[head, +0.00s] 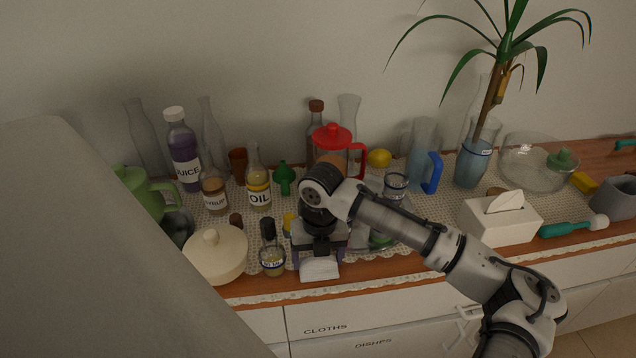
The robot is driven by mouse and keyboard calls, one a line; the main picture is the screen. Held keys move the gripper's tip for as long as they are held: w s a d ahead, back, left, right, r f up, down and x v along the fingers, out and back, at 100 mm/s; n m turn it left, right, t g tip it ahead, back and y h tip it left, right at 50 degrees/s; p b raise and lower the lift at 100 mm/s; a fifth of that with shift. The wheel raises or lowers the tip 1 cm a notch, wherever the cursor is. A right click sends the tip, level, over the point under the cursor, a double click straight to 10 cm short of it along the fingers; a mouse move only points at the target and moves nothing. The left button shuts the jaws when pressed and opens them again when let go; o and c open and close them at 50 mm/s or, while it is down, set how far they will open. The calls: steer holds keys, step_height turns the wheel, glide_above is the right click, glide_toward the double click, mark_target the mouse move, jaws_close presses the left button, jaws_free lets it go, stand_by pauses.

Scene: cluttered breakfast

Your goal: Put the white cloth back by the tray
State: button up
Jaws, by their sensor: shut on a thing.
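My gripper (319,256) is low over the front of the sideboard, pointing down and shut on the white cloth (320,270). The cloth shows as a small pale block between and below the fingers, close to the front edge; I cannot tell whether it touches the top. A round, shiny rim, perhaps the tray (392,249), shows just right of my gripper. My arm hides much of it, and a green item lies there.
A small labelled bottle (271,252) stands close left of my gripper, with a cream lidded pot (216,255) beyond it. An oil bottle (258,187) and a red-lidded jug (333,145) stand behind. A tissue box (500,218) is at right.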

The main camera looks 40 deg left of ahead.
steer(key=shift+f, duration=0.1)
steer(key=shift+f, duration=0.15)
steer(key=o, duration=1.5)
